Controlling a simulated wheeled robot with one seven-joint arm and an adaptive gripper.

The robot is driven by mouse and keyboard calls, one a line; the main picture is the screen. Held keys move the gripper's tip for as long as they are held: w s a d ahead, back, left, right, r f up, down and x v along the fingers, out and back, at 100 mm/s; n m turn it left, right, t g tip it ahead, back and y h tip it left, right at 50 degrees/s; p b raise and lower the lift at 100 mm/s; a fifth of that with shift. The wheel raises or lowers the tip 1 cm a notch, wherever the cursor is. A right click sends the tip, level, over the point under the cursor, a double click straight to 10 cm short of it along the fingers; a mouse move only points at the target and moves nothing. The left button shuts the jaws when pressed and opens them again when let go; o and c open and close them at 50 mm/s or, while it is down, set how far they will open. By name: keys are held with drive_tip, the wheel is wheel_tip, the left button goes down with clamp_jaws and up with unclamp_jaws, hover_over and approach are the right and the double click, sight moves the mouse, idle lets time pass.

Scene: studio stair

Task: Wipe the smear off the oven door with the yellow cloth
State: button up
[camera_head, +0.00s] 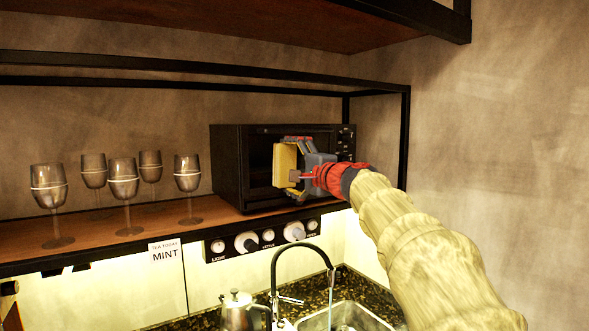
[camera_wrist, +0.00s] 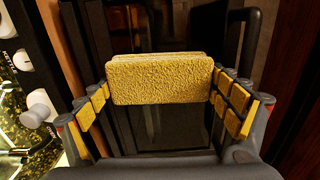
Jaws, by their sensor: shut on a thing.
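The black oven (camera_head: 228,172) stands on the wooden shelf, its dark door facing me. My gripper (camera_head: 294,168) is in front of the door, shut on the yellow cloth (camera_head: 284,163), which looks like a thick, folded block. In the wrist view the cloth (camera_wrist: 160,80) sits between the two padded fingers, with the dark oven door (camera_wrist: 155,130) behind and below it. I cannot tell whether the cloth touches the door. No smear shows clearly; faint pale streaks on the glass may be reflections. The cloth and my gripper hide part of the door.
Several wine glasses (camera_head: 123,185) stand on the shelf left of the oven. A black frame (camera_head: 404,140) bounds the shelf on the right. Below are a knob panel (camera_head: 265,238), a tap (camera_head: 273,270), a kettle (camera_head: 238,312) and a sink (camera_head: 345,315).

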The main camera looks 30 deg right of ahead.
drive_tip(key=shift+a, duration=1.05)
drive_tip(key=shift+f+b, duration=0.1)
drive_tip(key=shift+b, duration=0.2)
drive_tip(key=shift+s+f, duration=0.1)
drive_tip(key=shift+s, duration=0.15)
drive_tip(key=shift+s+d+b, duration=0.15)
drive_tip(key=shift+s+b, duration=1)
drive_tip(key=shift+s, duration=1.4)
drive_tip(key=shift+s, duration=0.1)
drive_tip(key=s+b, duration=0.1)
drive_tip(key=s, duration=0.1)
drive_tip(key=shift+s, duration=0.4)
